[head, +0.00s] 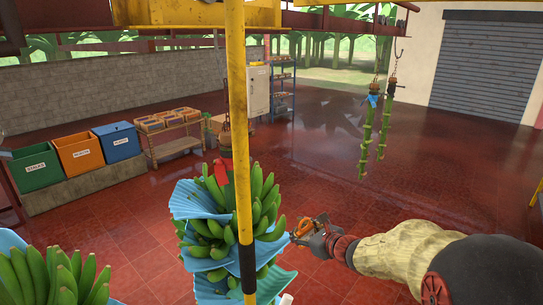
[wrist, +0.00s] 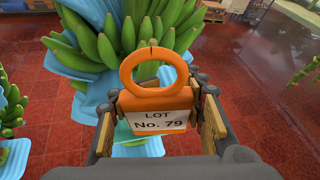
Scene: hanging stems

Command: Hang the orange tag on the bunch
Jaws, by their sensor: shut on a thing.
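My gripper (head: 308,228) is shut on the orange tag, its wood-coloured finger pads on either side of the tag. In the wrist view the tag (wrist: 155,98) shows a round ring at its top and a white label reading "LOT No. 79". The tag is small in the head view (head: 303,229). The bunch (head: 262,198) of green bananas hangs with blue sheets between its tiers, just left of my gripper. In the wrist view the bunch (wrist: 140,35) is beyond the tag's ring; I cannot tell whether they touch. A red ribbon (head: 221,173) is near the bunch's top.
A yellow post (head: 240,120) stands in front of the bunch. Another banana bunch (head: 55,275) is at the lower left. Bare stems (head: 386,125) hang at the right. Bins (head: 78,152) and a crate rack (head: 170,130) stand at the back left. The red floor right of the bunch is open.

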